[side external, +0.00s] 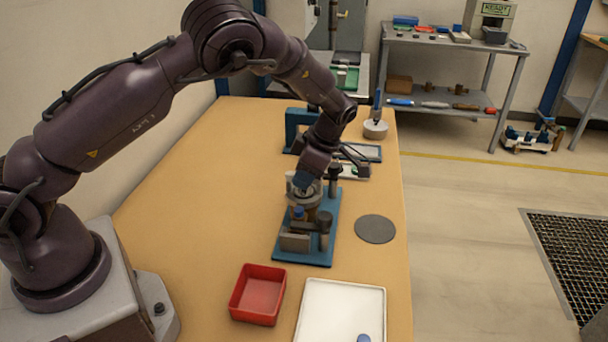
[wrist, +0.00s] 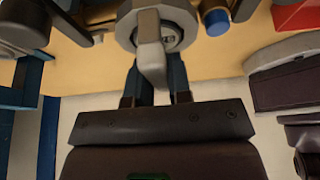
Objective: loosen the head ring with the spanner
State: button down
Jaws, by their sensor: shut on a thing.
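My gripper (wrist: 160,92) points down over a blue fixture plate (side external: 289,252) on the bench. In the wrist view its two blue fingers are shut on the pale grey spanner (wrist: 153,64), whose handle comes up between them. The far end of the spanner lies at a round grey part (wrist: 181,17), which looks like the head ring; I cannot tell how far the spanner sits around it. In the side view a grey round body (side external: 303,197) stands on the plate under my gripper, and my fingers hide part of it.
Dark posts (side external: 325,225) and a grey block (side external: 295,242) stand on the plate close to my gripper. A red tray (side external: 236,305), a white tray (side external: 320,310) and a grey disc (side external: 375,229) are nearby.

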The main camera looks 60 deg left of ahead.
jog(key=shift+r, duration=0.8)
dwell(0.7)
jog(key=shift+r, duration=1.85)
